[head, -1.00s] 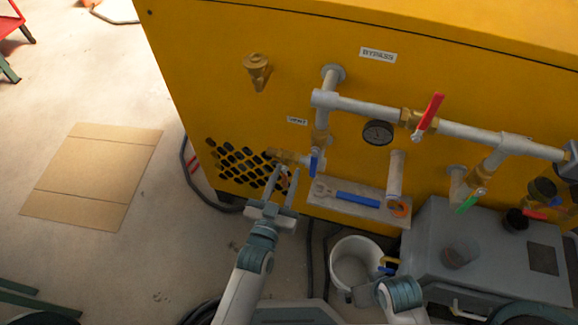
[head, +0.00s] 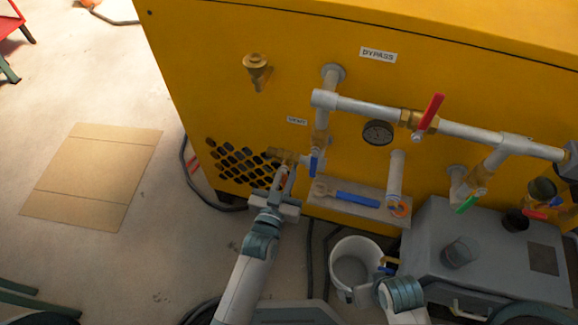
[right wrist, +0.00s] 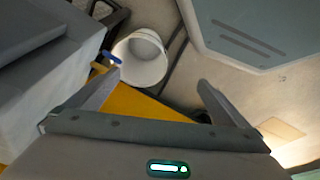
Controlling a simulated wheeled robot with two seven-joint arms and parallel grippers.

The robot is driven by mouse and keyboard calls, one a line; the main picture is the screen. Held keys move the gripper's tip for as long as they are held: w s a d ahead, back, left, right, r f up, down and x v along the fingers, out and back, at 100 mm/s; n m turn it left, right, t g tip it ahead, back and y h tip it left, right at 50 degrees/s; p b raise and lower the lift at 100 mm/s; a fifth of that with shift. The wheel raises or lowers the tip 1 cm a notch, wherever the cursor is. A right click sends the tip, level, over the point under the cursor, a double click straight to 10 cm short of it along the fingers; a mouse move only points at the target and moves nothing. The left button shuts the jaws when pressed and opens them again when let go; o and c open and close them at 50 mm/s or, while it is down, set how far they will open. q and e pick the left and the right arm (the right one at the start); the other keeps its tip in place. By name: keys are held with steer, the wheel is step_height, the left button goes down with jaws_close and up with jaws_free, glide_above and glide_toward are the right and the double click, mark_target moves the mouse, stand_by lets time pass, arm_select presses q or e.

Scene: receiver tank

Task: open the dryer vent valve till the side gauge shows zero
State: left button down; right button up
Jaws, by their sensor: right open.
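The vent valve is a brass fitting (head: 279,154) with a blue lever (head: 315,162), low on the yellow dryer cabinet below a small label (head: 297,121). The blue lever points down. My left gripper (head: 285,178) is just below the brass fitting, left of the lever. Its fingers appear close together, and I cannot tell whether they touch the fitting or hold anything. A round dark gauge (head: 377,132) sits under the upper pipe; its reading is too small to tell. My right gripper (right wrist: 158,98) is open and empty in the right wrist view, short of a white bucket (right wrist: 141,58).
A red lever (head: 431,111) and a green lever (head: 468,203) sit on pipes to the right. A blue-handled wrench (head: 352,198) lies on a metal shelf. The white bucket (head: 352,262) and a grey unit (head: 490,255) stand below. Cardboard (head: 92,176) lies on clear floor.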

steer(key=shift+f, duration=0.1)
arm_select(q)
steer(key=shift+w+a+r+m+p, duration=0.15)
steer(key=shift+a+m+p, duration=0.5)
steer(key=shift+m, duration=0.55)
steer(key=shift+w+a+r+m+p, duration=0.15)
steer(key=shift+a+m+p, duration=0.15)
steer(key=shift+m+p, duration=0.75)
steer(key=shift+w+a+r+m+p, duration=0.15)
steer(key=shift+a+m+p, duration=0.4)
steer(key=shift+m, duration=0.8)
arm_select(e)
step_height(320, 180, down, 12)
steer(key=s, duration=0.1)
steer(key=shift+d+f, duration=0.25)
steer(key=shift+d, duration=0.1)
arm_select(q)
steer(key=c, duration=1.7)
jaws_free()
steer(key=shift+c, duration=0.2)
steer(key=shift+s, duration=0.1)
steer(key=v, duration=1.7)
steer(key=shift+b, duration=0.35)
arm_select(e)
steer(key=shift+w+a+r, duration=0.1)
steer(key=shift+w+r, duration=0.1)
steer(key=shift+r, duration=0.35)
steer(key=shift+w+a+r, duration=0.1)
steer(key=shift+w+r, duration=0.05)
steer(key=shift+r, duration=0.35)
